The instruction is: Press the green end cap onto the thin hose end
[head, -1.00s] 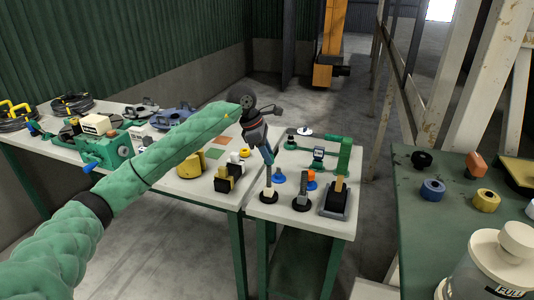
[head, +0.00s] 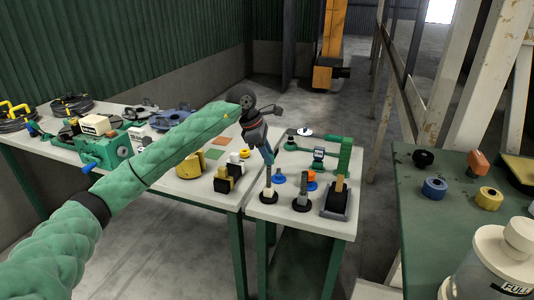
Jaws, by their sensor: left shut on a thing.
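My left gripper (head: 268,157) comes in from the left and points down over the near end of the small white-topped table (head: 322,229). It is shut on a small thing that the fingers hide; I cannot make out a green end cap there. Directly below the fingertips stands a thin grey upright hose end (head: 268,180) with a cream collar on a black base. The fingertips are at or just above its top; I cannot tell if they touch. A thicker grey upright piece (head: 303,186) on a black base stands to its right. My right gripper is not in view.
Yellow-and-black blocks (head: 223,184) are left. A green-topped bench (head: 414,222) stands across a gap.

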